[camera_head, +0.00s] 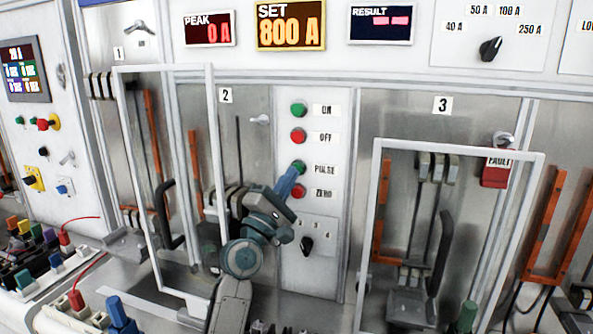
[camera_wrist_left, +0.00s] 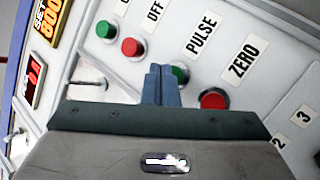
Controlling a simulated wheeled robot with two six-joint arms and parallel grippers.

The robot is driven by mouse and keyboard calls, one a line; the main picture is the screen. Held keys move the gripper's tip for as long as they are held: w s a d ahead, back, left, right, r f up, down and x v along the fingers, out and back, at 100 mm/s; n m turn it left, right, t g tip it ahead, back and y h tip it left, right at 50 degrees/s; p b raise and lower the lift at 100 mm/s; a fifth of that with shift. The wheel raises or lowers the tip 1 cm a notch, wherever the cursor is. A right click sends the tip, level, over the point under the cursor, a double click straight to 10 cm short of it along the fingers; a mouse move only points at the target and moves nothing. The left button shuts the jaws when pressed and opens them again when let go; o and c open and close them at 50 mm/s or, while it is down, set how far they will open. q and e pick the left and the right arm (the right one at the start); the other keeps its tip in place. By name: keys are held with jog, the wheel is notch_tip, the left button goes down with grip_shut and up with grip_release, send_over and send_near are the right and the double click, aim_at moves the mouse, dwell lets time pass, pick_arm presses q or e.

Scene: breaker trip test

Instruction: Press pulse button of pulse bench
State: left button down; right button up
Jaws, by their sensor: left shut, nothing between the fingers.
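The pulse bench has a column of buttons between bays 2 and 3. The green PULSE button (camera_head: 299,167) is third from the top, below the red OFF button (camera_head: 298,136) and above the red ZERO button (camera_head: 297,191). My left gripper (camera_head: 291,172) is shut and empty, its blue fingertips at the PULSE button's left edge. In the left wrist view the shut fingers (camera_wrist_left: 161,78) partly cover the green PULSE button (camera_wrist_left: 181,74). I cannot tell whether they touch it. My right gripper is not in view.
The green ON button (camera_head: 299,110) is at the column's top. A black selector knob (camera_head: 307,245) sits below ZERO. Clear-framed guards (camera_head: 376,220) stand out in front of the bays on both sides. The SET display (camera_head: 291,25) reads 800 A; the PEAK display (camera_head: 210,29) reads 0 A.

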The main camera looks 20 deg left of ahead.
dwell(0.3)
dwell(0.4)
pick_arm(q)
jog(key=shift+w, duration=0.45)
jog(key=shift+w+b, duration=0.45)
jog(key=shift+b, duration=0.05)
dwell(0.4)
jog(key=shift+s+r, duration=0.1)
jog(key=shift+s, duration=0.05)
dwell(0.3)
jog(key=shift+s+p, duration=0.55)
jog(key=shift+s, duration=0.2)
